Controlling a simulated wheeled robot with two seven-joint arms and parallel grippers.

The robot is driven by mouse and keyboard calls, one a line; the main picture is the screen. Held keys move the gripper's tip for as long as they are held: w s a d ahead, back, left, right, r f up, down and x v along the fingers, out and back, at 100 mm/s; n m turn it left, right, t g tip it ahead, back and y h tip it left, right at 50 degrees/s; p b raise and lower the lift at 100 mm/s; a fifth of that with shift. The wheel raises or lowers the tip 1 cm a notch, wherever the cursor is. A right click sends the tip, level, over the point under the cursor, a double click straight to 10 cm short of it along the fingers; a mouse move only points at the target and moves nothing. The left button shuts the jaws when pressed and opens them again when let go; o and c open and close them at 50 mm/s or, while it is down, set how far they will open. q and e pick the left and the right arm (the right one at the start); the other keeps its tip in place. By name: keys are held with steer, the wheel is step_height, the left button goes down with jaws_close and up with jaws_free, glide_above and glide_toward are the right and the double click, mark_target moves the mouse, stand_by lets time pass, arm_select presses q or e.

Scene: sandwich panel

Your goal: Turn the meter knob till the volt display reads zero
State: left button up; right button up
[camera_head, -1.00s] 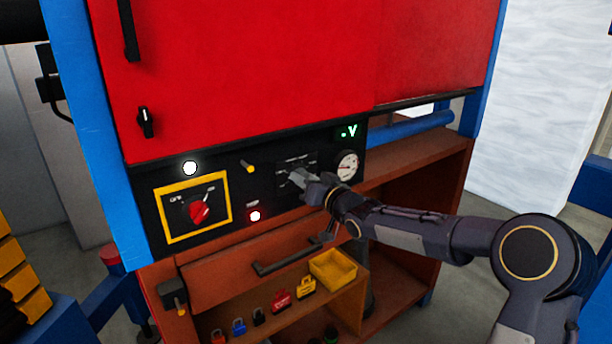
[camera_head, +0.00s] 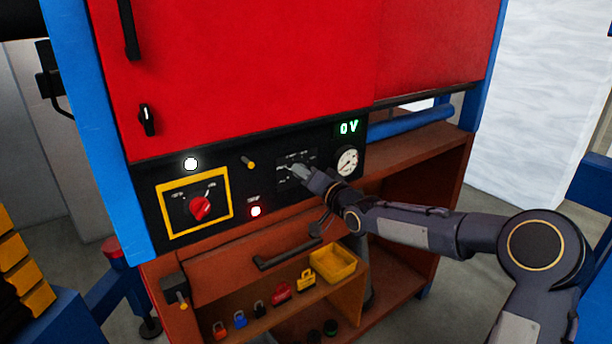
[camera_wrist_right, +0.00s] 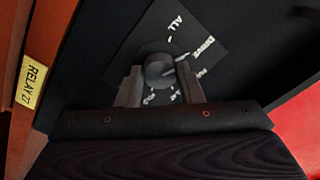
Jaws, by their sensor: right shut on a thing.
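The meter knob (camera_wrist_right: 158,70) is a round dark knob on a black label plate with white lettering. In the right wrist view it sits between the two fingers of my right gripper (camera_wrist_right: 160,88), which is shut on it. In the head view my right gripper (camera_head: 299,170) reaches the black control panel from the right and hides most of the knob. The volt display (camera_head: 348,127) reads "0 V" in green at the panel's upper right. My left gripper is not in view.
A round white gauge (camera_head: 347,160) is close to the right of my gripper. A red rotary switch (camera_head: 200,208) on a yellow-framed plate is at the left of the panel. Below are a drawer handle (camera_head: 287,257), a yellow bin (camera_head: 333,263) and several padlocks.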

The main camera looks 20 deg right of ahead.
steer(key=o, duration=1)
steer(key=shift+c, duration=0.2)
steer(key=b+v, duration=0.1)
steer(key=v, duration=0.6)
steer(key=shift+s+d, duration=0.15)
steer(key=shift+s, duration=0.2)
